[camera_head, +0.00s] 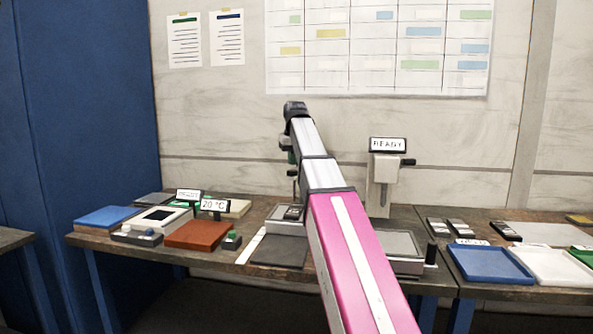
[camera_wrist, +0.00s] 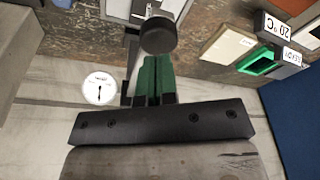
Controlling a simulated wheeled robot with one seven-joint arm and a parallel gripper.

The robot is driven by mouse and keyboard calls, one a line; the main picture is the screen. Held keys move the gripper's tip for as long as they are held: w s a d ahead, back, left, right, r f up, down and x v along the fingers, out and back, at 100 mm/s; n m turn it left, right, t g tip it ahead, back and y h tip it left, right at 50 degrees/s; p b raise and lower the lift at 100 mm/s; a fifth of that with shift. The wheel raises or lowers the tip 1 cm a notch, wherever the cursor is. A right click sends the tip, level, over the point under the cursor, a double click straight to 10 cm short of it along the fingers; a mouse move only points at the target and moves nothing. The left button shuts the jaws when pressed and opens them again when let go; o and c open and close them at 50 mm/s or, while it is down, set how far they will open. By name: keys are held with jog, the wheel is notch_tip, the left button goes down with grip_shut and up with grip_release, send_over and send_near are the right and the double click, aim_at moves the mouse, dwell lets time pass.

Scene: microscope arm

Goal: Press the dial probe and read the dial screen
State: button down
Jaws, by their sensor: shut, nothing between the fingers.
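In the wrist view, my gripper (camera_wrist: 154,62) shows its two green fingers closed together, with nothing between them. A white round dial (camera_wrist: 100,88) with a dark needle is just left of the fingers. Its reading is too small to make out. A black round knob (camera_wrist: 158,36) lies just beyond the fingertips and overlaps them in the picture; I cannot tell whether they touch. A dark post (camera_wrist: 131,60) stands between the dial and the fingers. In the head view my arm covers much of the dial stand, and the probe is not clear.
In the head view, a grey block (camera_head: 283,229) with a dark piece on it sits left of my arm. A brown block (camera_head: 198,235) and a 20 °C sign (camera_head: 215,205) are left. A blue tray (camera_head: 490,265) is right.

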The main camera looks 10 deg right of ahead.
aim_at(292, 170)
jog(key=shift+f, duration=0.1)
jog(key=shift+f, duration=2.75)
jog(key=shift+s, duration=0.1)
jog(key=shift+r, duration=0.1)
jog(key=shift+r, duration=2.95)
jog(key=shift+r, duration=0.1)
